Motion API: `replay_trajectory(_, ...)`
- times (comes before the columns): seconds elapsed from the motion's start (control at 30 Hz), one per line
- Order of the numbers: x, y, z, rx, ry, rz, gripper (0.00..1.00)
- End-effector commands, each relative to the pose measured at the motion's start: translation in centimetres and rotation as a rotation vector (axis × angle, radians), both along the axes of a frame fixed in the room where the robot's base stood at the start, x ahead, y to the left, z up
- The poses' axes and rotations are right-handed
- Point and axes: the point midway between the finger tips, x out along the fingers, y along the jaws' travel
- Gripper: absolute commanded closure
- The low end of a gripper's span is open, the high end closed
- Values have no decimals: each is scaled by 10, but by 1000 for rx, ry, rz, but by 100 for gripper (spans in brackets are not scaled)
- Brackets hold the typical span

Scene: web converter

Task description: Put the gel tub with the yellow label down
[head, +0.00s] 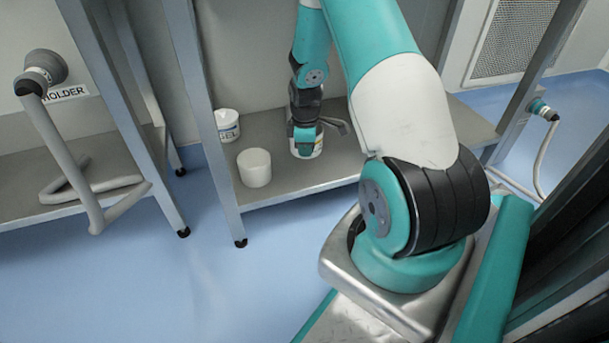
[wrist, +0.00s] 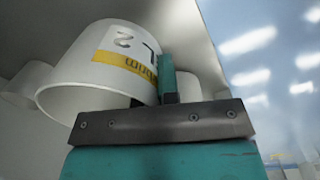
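A plain white tub (head: 254,168) stands to the left near the shelf's front edge. Another white tub marked GEL (head: 228,125) stands behind it. A grey upright (head: 207,115) bounds the shelf on the left. The shelf is clear to the right.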

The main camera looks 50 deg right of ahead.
Motion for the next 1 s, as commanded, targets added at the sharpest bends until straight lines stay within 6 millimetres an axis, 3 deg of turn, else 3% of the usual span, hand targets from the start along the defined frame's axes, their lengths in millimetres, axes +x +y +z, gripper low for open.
replay_trajectory(0.03,0,0,-14,0,0,1,100)
replay_trajectory(0.27,1,1,-29,0,-1,3,100)
replay_trajectory(0.5,1,1,-66,0,0,3,100)
replay_trajectory(0.9,1,1,-69,-1,-1,3,100)
replay_trajectory(1.0,1,1,-68,-1,-1,3,75)
